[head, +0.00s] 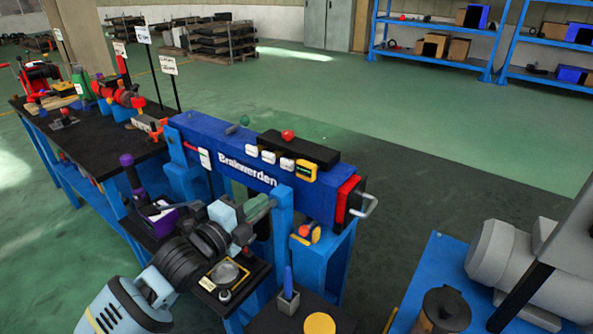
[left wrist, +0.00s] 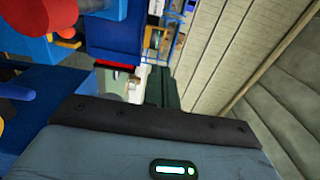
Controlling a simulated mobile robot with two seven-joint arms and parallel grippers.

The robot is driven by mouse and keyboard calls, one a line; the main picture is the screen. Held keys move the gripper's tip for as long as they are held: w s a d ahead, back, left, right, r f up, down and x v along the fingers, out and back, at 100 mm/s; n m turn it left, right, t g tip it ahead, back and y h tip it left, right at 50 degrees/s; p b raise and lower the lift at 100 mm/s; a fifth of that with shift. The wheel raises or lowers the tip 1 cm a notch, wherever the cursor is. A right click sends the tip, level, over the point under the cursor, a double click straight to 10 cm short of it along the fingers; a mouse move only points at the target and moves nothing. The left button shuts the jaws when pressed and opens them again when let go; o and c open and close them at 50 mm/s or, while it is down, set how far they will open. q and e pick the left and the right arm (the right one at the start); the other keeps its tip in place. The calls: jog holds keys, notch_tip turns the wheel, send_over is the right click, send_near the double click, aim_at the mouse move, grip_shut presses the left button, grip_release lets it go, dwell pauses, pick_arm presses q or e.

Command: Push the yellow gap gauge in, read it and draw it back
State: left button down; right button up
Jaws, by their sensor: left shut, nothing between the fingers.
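A small yellow piece with a red knob (head: 305,234) stands on a blue post in the middle of the head view. A yellow block with a dark face (head: 306,170) sits on the side of the long blue beam (head: 245,165). I cannot tell for sure which is the gap gauge, and no reading is legible. My left gripper (head: 270,205) is shut and empty, in front of the beam, left of the small yellow piece and apart from it. My right gripper is not in view.
A round dial on a plate (head: 224,272) lies below my left wrist. A blue upright tool (head: 288,283) and a yellow disc (head: 319,324) stand at the front. A cluttered black bench (head: 88,140) is at left, a grey motor (head: 500,255) at right.

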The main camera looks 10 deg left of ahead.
pick_arm(q)
jog(key=shift+d, duration=0.15)
send_near(303, 168)
jog(key=x, duration=0.7)
jog(key=shift+s, duration=0.1)
dwell(0.3)
jog(key=shift+b+x, duration=0.45)
jog(key=shift+x, duration=0.35)
jog(key=shift+s, duration=0.15)
